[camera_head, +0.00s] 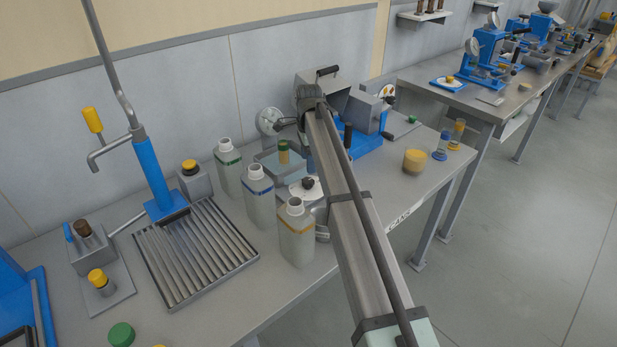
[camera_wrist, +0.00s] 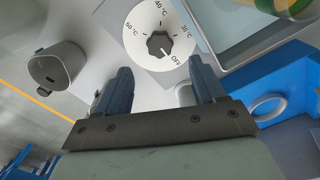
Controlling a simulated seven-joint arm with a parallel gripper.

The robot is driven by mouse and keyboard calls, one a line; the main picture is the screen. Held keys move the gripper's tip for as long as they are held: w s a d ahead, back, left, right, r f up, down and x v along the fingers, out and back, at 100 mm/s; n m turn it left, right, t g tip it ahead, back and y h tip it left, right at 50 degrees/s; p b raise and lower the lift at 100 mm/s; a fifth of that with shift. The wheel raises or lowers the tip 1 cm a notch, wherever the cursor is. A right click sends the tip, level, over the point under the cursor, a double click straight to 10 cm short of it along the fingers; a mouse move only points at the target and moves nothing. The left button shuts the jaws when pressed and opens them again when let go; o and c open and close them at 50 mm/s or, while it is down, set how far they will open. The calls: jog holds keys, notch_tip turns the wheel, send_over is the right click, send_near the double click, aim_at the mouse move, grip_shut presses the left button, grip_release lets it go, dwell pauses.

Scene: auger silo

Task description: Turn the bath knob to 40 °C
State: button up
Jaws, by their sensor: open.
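The bath knob (camera_wrist: 160,44) is dark grey and sits on a white round dial (camera_wrist: 143,22) marked OFF, 30 °C, 40 °C and 50 °C. Its pointer appears to face OFF, at the lower right of the dial in the wrist view. My gripper (camera_wrist: 163,80) is open, its two dark blue fingers apart on either side below the knob in the picture, with nothing between them. In the head view the knob (camera_head: 308,183) shows in front of the bath (camera_head: 270,165), just left of my arm. My fingers are mostly hidden there.
Three capped bottles, with green (camera_head: 228,168), blue (camera_head: 259,195) and orange (camera_head: 296,232) bands, stand left of the dial. A grey cup (camera_wrist: 57,66) is beside it in the wrist view. A blue-based machine (camera_head: 362,125) stands behind my arm.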

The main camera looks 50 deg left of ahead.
aim_at(309, 180)
notch_tip(309, 180, down, 8)
jog(key=shift+r, duration=0.25)
jog(key=c, duration=1.1)
